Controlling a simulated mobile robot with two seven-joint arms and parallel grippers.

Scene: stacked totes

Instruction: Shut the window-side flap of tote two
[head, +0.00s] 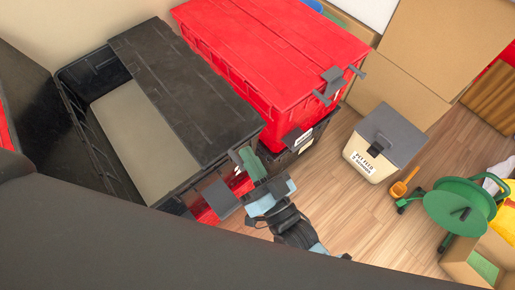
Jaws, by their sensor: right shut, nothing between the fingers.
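A black tote (176,190) stands at the left with its top partly open. Its right flap (185,85) lies flat over the right part of the top. The left part is open and shows a flat grey-beige surface inside. A dark panel (40,105) at its left looks like the other flap, swung outward. I cannot tell which tote is number two or which side faces a window. My right gripper (248,163) is shut and empty at the near right corner of the black tote, close to the shut flap's edge; contact is unclear. My left gripper is not in view.
A red tote (270,50) with its lid shut stands on a black one just right. A labelled bin with a grey lid (390,135), an orange scoop (404,183), a green reel (460,210) and cardboard boxes (430,50) stand at the right. Wooden floor between is clear.

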